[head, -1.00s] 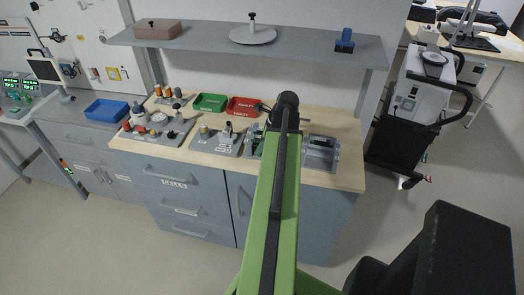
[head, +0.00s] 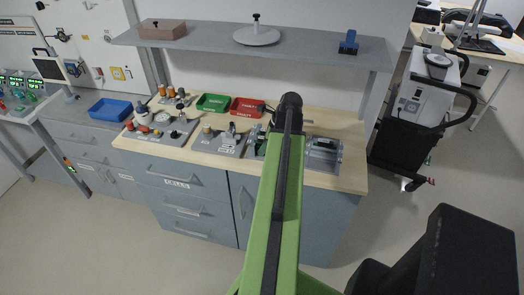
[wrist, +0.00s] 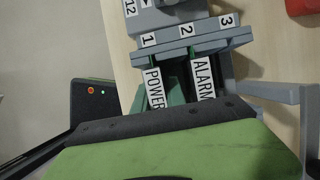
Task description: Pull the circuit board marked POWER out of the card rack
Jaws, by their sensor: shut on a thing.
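The card rack (wrist: 190,50) shows in the wrist view, with slots numbered 1, 2 and 3. The board marked POWER (wrist: 154,88) stands at slot 1, and the ALARM board (wrist: 202,78) stands beside it at slot 2. Some green board surface shows between their labels. My gripper (wrist: 160,125) is at the near end of the POWER board and shut on it; its dark front edge hides the fingertips and the lower ends of both labels. In the head view, my arm's dark end (head: 287,108) is over the worktop and covers most of the rack.
A grey tray-like unit (head: 323,152) sits right of my arm. Red (head: 247,108) and green (head: 212,102) bins stand behind, with several fixtures to the left. A shelf (head: 205,43) runs above the wooden worktop. A wheeled machine (head: 420,95) stands at the right.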

